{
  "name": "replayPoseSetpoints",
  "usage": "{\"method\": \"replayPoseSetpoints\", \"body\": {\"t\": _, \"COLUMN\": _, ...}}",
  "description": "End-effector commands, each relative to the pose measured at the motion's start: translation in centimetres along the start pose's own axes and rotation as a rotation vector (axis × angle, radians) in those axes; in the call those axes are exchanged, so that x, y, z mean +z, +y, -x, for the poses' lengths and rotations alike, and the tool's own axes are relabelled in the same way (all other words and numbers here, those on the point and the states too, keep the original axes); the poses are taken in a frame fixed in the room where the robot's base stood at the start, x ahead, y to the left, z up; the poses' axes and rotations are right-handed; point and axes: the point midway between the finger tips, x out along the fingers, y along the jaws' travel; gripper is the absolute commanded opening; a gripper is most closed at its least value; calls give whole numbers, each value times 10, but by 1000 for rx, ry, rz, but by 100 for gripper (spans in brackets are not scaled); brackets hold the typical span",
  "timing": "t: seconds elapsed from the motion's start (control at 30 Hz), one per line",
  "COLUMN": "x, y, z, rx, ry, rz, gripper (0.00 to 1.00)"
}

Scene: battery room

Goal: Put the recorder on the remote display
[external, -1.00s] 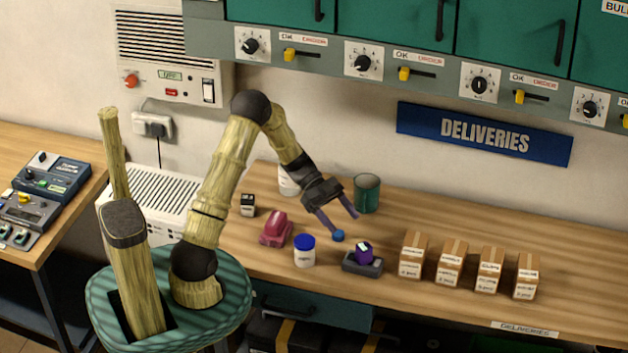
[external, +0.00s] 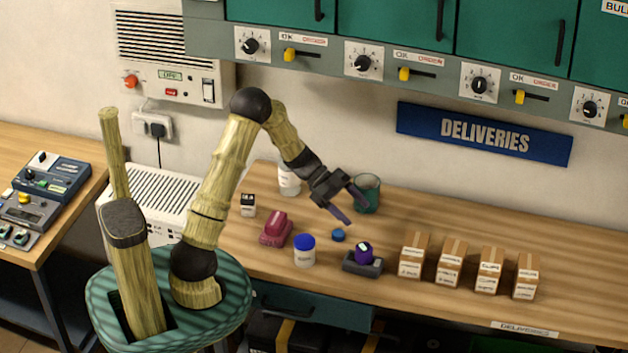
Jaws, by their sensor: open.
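My gripper (external: 356,211) is open and empty above the bench, its fingers pointing down and to the right, in front of the green cup. A purple round object with a pale mark (external: 364,252) sits on a dark grey base (external: 363,267), below and right of the fingers. A small blue disc (external: 338,235) lies on the bench below the fingers, apart from them. A maroon device (external: 276,229) stands to the left, and a small black and white box (external: 248,205) lies behind it. I cannot tell for sure which of these is the recorder or the remote display.
A white jar with a blue lid (external: 305,250) stands left of the grey base. The green cup (external: 368,193) and a white container (external: 289,181) stand at the back. Several cardboard boxes (external: 450,263) line the right. Bench behind and beyond them is clear.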

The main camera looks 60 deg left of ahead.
Motion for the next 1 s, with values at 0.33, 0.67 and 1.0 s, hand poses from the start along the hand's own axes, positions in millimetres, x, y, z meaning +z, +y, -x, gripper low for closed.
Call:
{"method": "replayPoseSetpoints", "body": {"t": 0.33, "x": -44, "y": -37, "z": -10, "rx": -459, "ry": -220, "rz": 102, "gripper": 65}}
{"method": "replayPoseSetpoints", "body": {"t": 0.67, "x": -44, "y": 10, "z": 13, "rx": -717, "ry": -476, "rz": 394, "gripper": 65}}
{"method": "replayPoseSetpoints", "body": {"t": 1.0, "x": -34, "y": 141, "z": 28, "rx": -709, "ry": -725, "rz": 821, "gripper": 65}}
